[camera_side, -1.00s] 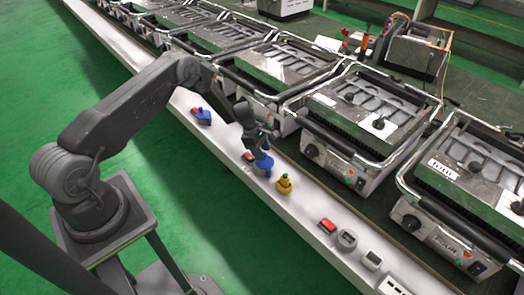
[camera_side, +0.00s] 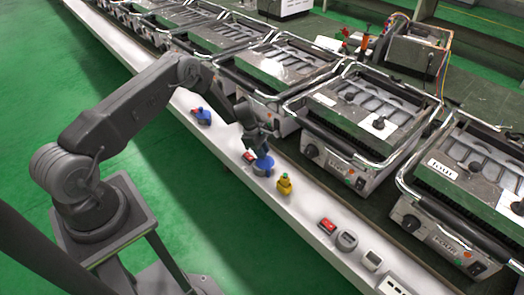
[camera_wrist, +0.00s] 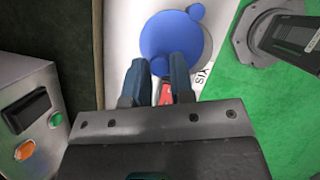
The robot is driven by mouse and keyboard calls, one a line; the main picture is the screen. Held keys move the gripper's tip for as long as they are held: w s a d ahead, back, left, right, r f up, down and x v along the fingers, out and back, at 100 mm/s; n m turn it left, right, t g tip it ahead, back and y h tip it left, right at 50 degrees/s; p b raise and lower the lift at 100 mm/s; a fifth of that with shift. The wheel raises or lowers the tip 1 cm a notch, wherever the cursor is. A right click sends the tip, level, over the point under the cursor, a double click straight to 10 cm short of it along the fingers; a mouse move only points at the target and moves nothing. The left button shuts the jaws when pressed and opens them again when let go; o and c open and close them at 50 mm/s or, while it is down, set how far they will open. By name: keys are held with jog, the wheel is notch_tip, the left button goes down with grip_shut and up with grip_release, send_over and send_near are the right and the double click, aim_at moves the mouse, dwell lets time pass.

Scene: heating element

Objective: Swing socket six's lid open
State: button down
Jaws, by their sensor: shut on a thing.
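The socket marked SIX has a round blue lid (camera_wrist: 174,37), seen nearly face-on in the wrist view. The lid has a small round knob at its far edge and a small blue tab (camera_wrist: 160,66) at its near edge. My gripper (camera_wrist: 161,72) has its two fingers on either side of this tab, shut on it. In the side view my gripper (camera_side: 258,150) reaches down to the blue socket (camera_side: 263,167) on the white ledge and partly hides it. I cannot tell how far the lid is raised.
A red part (camera_side: 248,156) lies just left of the socket. Another blue socket (camera_side: 202,116) stands farther back and a yellow one (camera_side: 284,184) nearer. A red switch (camera_side: 327,225) lies farther forward. Metal grills (camera_side: 355,118) line the ledge's right side.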

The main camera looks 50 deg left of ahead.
jog(key=shift+w+d+m+g, duration=0.2)
jog(key=shift+w+m+g, duration=0.25)
jog(key=shift+m, duration=0.35)
jog(key=c, duration=1)
grip_release()
jog(key=v, duration=0.7)
jog(key=shift+s+a+r, duration=0.15)
jog(key=shift+r, duration=0.05)
jog(key=shift+c, duration=0.4)
